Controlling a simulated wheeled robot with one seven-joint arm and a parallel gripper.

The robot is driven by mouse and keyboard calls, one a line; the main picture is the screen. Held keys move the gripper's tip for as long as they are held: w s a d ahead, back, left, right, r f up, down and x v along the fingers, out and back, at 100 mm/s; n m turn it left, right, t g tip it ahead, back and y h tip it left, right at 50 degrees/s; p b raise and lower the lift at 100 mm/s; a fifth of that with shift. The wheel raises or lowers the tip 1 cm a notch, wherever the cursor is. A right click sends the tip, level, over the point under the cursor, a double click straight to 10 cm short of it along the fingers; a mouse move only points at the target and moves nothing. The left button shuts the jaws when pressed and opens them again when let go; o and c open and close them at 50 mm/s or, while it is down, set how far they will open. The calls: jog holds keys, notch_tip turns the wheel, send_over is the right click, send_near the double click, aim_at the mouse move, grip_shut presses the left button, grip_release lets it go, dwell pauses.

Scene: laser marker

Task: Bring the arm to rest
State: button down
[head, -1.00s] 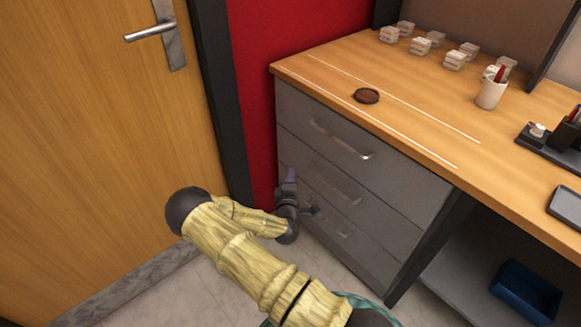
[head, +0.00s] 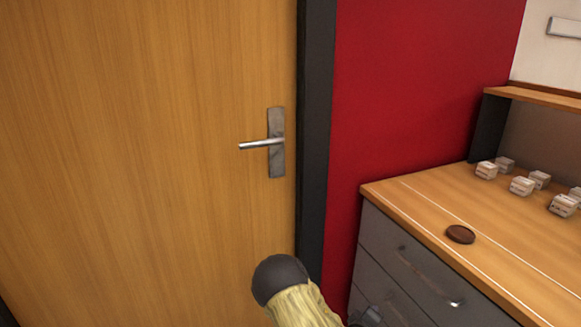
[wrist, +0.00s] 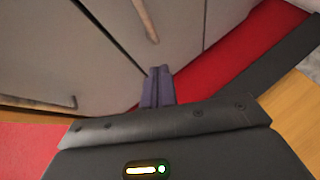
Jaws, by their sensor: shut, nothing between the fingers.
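My gripper (wrist: 158,86) shows in the wrist view with its two dark purple fingers pressed together and nothing between them. It points toward the grey drawer fronts and the red wall and seems clear of them.
A wooden desk (head: 420,205) with grey drawers (head: 400,265) stands at the right. A closed wooden door (head: 130,160) with a metal handle (head: 262,144) is at the left.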

jog(key=s+a+r+m+g+y, duration=0.45)
jog(key=s+r, duration=0.45)
jog(key=s, duration=0.3)
jog(key=s+a+r+m+g+y, duration=0.3)
jog(key=s+a+r+g, duration=0.2)
jog(key=s+r, duration=0.55)
jog(key=w+p+v, duration=0.2)
jog(key=p+v, duration=1.1)
jog(key=w+p+v, duration=0.2)
jog(key=p+v, duration=1.1)
jog(key=p, duration=0.1)
jog(key=shift+d+r, duration=0.15)
jog(key=shift+r, duration=0.2)
